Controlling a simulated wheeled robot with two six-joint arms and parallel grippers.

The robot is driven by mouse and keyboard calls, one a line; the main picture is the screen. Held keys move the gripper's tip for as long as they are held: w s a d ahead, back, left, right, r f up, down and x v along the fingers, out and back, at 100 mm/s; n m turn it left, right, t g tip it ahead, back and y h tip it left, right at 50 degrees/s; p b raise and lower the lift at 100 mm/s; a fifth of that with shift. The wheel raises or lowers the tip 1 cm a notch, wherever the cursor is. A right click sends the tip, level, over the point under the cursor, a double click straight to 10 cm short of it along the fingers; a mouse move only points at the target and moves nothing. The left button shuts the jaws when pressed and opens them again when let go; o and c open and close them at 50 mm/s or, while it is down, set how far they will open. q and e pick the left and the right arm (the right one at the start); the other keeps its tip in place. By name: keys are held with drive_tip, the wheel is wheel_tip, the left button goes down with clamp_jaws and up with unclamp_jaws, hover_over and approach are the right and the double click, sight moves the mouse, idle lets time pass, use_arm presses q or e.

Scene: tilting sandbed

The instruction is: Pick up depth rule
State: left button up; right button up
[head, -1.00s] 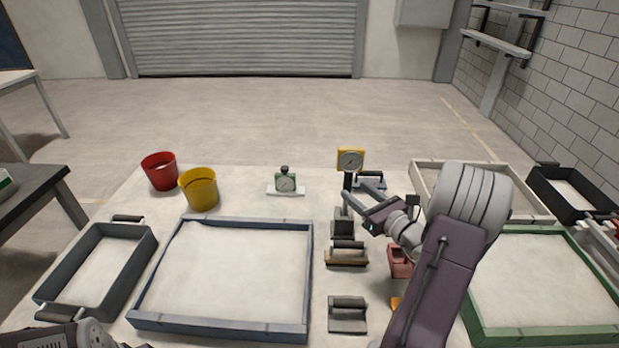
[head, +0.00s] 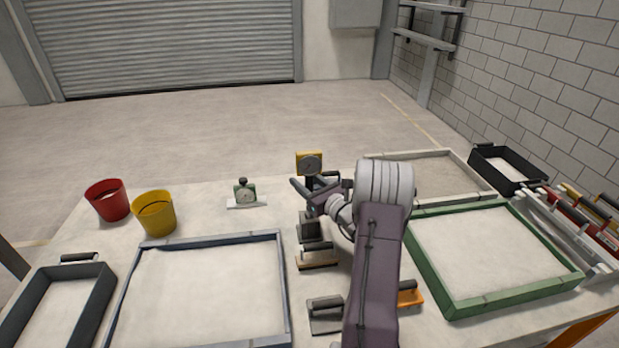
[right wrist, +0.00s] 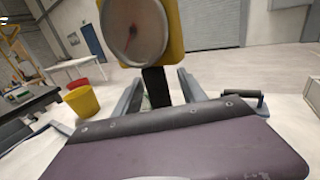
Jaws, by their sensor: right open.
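No thing here is plainly marked as a depth rule. A dial gauge with a yellow square frame (head: 309,163) stands upright on a dark post above a grey block (head: 310,228). My right gripper (head: 318,190) is open at this post, just below the dial. In the right wrist view the post (right wrist: 156,88) stands between the two open fingers, with the dial (right wrist: 136,30) above; I cannot tell whether they touch it. A green dial gauge (head: 244,194) on a flat pale base stands farther left. Long bars lie in a rack (head: 580,225) at the far right. My left gripper is out of view.
Red (head: 107,201) and yellow (head: 155,213) buckets stand at the left. A blue-framed sandbed (head: 204,241) lies left of my right arm, a green-framed one (head: 470,305) right. Handled floats (head: 318,257) lie close below the gripper. A black tray (head: 508,170) is at the far right.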

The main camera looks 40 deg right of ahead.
drive_tip(key=shift+w, duration=0.65)
drive_tip(key=shift+s, duration=0.1)
drive_tip(key=shift+c, duration=1.2)
clamp_jaws()
